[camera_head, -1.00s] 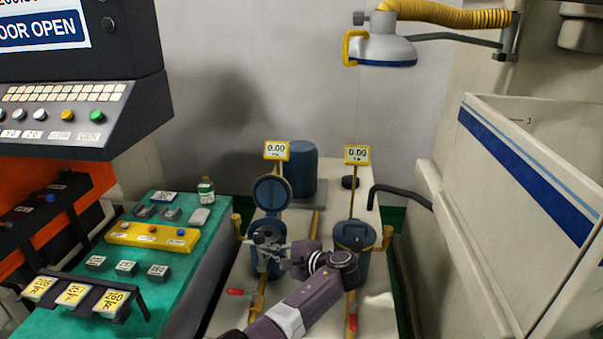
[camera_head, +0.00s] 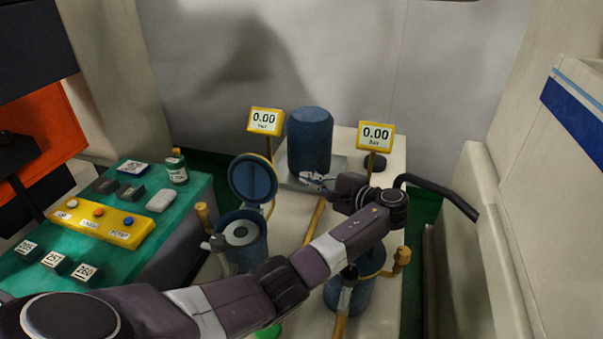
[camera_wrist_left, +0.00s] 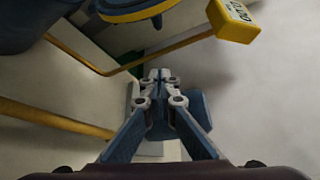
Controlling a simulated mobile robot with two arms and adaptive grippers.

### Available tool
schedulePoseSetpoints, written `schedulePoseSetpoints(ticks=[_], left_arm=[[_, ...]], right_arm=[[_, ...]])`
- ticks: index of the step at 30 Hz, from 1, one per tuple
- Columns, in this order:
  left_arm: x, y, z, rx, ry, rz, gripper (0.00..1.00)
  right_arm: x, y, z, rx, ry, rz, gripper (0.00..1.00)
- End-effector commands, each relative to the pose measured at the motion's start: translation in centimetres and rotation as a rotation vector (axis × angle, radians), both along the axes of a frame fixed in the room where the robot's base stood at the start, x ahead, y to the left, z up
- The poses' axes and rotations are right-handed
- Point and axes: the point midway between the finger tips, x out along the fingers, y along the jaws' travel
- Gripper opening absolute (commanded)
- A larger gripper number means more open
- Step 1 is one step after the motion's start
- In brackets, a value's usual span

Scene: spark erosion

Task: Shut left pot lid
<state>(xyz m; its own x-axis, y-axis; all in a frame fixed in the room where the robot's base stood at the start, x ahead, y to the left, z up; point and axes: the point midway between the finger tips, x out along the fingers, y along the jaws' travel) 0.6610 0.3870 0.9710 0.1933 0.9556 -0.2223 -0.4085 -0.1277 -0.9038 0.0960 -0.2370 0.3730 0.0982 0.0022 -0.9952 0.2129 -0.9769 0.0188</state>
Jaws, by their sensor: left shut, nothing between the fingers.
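The left pot (camera_head: 243,254) is a blue cylinder standing open, with a pale ring-shaped thing inside. Its round blue lid (camera_head: 253,180) stands upright on its hinge at the back of the pot. My left gripper (camera_head: 313,181) is shut and empty, in the air to the right of the raised lid and apart from it. In the left wrist view the closed fingertips (camera_wrist_left: 155,76) are in the middle, with a yellow-edged blue lid (camera_wrist_left: 138,10) at the top. My right gripper is not in view.
A second blue pot (camera_head: 350,292) stands at right, partly hidden by my left arm. A tall blue canister (camera_head: 310,142) stands behind. Yellow displays (camera_head: 265,121) and (camera_head: 375,136) read 0.00. A green bench (camera_head: 190,208) with blocks lies left; a black bent handle (camera_head: 440,193) juts out right.

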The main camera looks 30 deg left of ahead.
Motion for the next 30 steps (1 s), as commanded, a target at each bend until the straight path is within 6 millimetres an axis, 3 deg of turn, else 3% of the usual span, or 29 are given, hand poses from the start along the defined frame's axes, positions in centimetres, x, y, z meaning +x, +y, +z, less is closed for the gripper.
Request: schedulePoseSetpoints(ticks=[7,15,22,30], left_arm=[[0.8,4.6,-0.7,0.001,0.001,0.005,0.0],[1.6,9.1,-1.7,0.0,0.001,0.002,0.0],[-0.5,8.7,-0.6,0.0,0.0,0.001,0.0],[-1.9,8.5,-0.3,0.0,0.0,0.001,0.0]], right_arm=[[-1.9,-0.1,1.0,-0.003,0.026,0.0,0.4],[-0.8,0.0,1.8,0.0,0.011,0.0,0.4],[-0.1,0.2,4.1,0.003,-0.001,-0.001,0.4],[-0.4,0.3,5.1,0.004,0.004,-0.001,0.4]])
